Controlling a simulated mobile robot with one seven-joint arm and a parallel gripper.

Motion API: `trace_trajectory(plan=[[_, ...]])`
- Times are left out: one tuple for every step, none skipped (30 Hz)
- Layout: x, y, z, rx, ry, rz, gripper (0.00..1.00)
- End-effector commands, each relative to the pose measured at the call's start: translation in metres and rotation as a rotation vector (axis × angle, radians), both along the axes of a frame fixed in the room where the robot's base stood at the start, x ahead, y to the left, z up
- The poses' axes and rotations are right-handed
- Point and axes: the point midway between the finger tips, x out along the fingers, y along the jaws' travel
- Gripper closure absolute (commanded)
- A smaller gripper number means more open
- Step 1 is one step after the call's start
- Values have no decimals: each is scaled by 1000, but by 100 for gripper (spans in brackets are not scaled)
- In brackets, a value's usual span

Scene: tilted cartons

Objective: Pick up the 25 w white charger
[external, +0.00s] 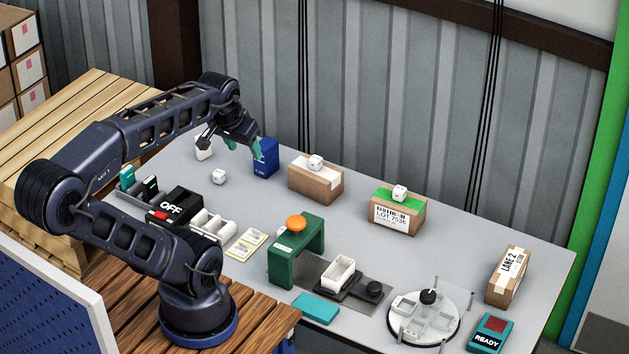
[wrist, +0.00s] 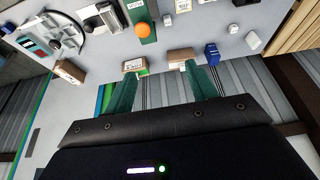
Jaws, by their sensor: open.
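Several small white blocks that could be chargers are in the external view. One block (external: 218,176) sits on the bare table, one (external: 316,162) on a brown carton (external: 315,184), and one (external: 399,192) on a green-topped carton (external: 398,214). A larger white item (external: 204,149) stands at the back left, partly behind my gripper; it also shows in the wrist view (wrist: 253,40). No wattage marking is readable on any. My gripper (external: 243,149) is open and empty, raised near the blue box, with green fingers apart in the wrist view (wrist: 160,88).
The blue box (external: 265,157) stands close to my gripper. A green arch with an orange button (external: 296,239), a black OFF box (external: 176,206), a round divided tray (external: 424,316) and a LANE 2 carton (external: 507,276) stand on the table. A corrugated wall runs behind.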

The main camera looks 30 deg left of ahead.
Motion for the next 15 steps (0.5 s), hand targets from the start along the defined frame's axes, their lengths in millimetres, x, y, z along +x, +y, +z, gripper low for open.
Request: trace_trajectory(plan=[[0,0,0,0,0,0,44],[0,0,0,0,0,0,44],[0,0,0,0,0,0,44],[0,0,0,0,0,0,44],[0,0,0,0,0,0,44],[0,0,0,0,0,0,44],[0,0,0,0,1,1,44],[1,0,0,-2,4,2,44],[2,0,-1,-6,10,6,44],[4,0,-2,-10,17,11,44],[6,1,-3,-15,27,17,44],[9,1,-5,-24,43,27,44],[12,1,-7,-34,57,36,44],[15,1,-9,-44,73,45,44],[20,1,-12,-59,97,60,44]])
